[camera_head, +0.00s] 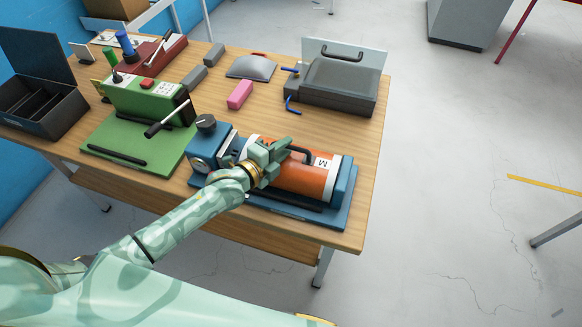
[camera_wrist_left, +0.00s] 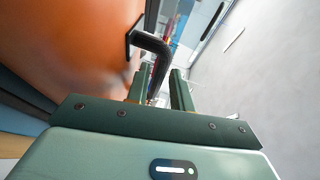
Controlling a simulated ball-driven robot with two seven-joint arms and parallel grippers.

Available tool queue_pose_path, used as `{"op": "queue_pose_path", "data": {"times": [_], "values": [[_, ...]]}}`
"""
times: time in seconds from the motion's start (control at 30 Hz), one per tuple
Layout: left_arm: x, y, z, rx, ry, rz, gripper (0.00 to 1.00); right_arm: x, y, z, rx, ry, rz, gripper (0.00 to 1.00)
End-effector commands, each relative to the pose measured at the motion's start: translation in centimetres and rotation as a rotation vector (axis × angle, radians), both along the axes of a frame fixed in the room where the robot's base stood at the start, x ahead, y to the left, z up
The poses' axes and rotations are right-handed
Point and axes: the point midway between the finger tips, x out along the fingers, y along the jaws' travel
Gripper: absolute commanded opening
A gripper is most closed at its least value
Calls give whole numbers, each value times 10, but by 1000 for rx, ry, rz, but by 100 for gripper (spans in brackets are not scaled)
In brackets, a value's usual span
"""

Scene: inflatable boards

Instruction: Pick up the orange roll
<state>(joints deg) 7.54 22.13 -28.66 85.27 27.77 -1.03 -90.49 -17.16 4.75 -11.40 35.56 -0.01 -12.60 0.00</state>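The orange roll (camera_head: 300,180) lies in a blue stand (camera_head: 341,196) near the table's front right corner. It has a black handle (camera_head: 301,151) on top and a white label marked M. My left gripper (camera_head: 272,153) is over the roll, at the handle, and hides part of the roll. In the left wrist view, the orange surface (camera_wrist_left: 70,45) fills the upper left. The bent black handle (camera_wrist_left: 152,43) reaches down between the two green fingers (camera_wrist_left: 160,92), which stand apart with a gap visible beside it. My right gripper is not in view.
A green machine (camera_head: 145,98) with a lever stands left of the stand. A pink block (camera_head: 240,94), a grey case (camera_head: 335,86) and a red tool (camera_head: 153,56) sit farther back. A dark open box (camera_head: 42,103) is at the left. Bare wood (camera_head: 300,125) shows behind the roll.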

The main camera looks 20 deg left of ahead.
Motion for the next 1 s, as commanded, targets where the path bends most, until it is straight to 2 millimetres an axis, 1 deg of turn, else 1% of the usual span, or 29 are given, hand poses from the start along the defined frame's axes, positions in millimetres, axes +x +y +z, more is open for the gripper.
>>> {"op": "queue_pose_path", "data": {"times": [0.03, 0.1, 0.33, 0.37, 0.4, 0.43, 1.0], "values": [[7, -3, -3, -1, 0, 1, 23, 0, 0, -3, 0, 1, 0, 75], [12, -5, -4, 1, 1, 1, 23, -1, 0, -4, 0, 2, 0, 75], [14, -6, -4, 1, 2, 0, 23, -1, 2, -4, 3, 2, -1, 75], [14, -6, -4, 1, 2, 0, 20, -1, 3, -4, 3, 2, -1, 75], [14, -6, -4, 0, 1, 0, 9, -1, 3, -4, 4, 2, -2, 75], [14, -6, -4, 0, 1, 0, 1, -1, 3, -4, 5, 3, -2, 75], [14, -6, -4, 1, 2, 1, 0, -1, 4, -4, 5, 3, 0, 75]]}}
